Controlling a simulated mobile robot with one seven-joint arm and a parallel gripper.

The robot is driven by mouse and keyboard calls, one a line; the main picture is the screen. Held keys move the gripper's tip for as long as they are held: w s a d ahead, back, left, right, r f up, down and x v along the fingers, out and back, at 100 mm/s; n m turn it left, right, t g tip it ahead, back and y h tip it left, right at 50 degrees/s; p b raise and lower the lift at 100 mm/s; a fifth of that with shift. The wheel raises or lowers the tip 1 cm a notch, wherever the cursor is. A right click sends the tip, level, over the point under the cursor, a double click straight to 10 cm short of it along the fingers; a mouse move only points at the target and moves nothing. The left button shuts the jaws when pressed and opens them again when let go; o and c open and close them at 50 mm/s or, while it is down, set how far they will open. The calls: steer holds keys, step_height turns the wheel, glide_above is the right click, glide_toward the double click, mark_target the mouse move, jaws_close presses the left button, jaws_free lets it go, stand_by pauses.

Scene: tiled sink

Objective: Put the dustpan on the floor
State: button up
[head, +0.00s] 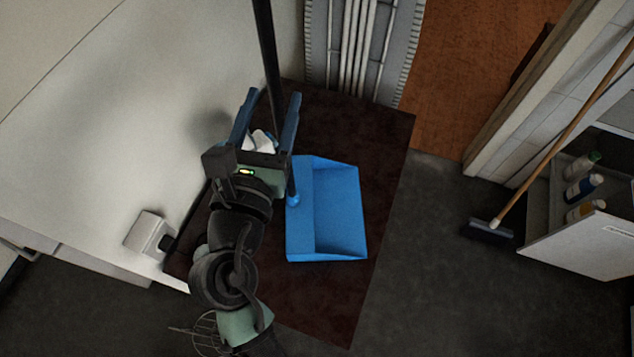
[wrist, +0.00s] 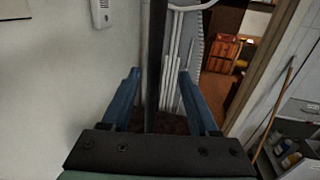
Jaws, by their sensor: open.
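The blue dustpan (head: 338,205) is in the middle of the head view, over a dark brown mat; I cannot tell for sure whether it touches it. Its long black handle (head: 266,45) rises from a blue socket at the pan's left side and leaves the top of the picture. My gripper (head: 274,93) is open, with its blue fingers on either side of the handle. In the wrist view, the handle (wrist: 155,60) stands upright between the spread fingers of my gripper (wrist: 159,72), with gaps on both sides. The pan is not visible there.
The brown mat (head: 315,305) lies on the dark grey floor (head: 420,260). A white wall is at left and a radiator (head: 355,45) behind. A broom (head: 490,230) leans at right near an open cabinet (head: 585,245) with bottles. Floor between mat and broom is clear.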

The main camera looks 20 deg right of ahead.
steer(key=x, duration=0.3)
steer(key=p+x, duration=0.1)
steer(key=x, duration=0.4)
steer(key=shift+w+a+f+p, duration=0.2)
steer(key=shift+a+p, duration=0.1)
steer(key=shift+p, duration=0.1)
steer(key=shift+c, duration=0.2)
jaws_close()
steer(key=shift+r, duration=0.15)
stand_by(0.7)
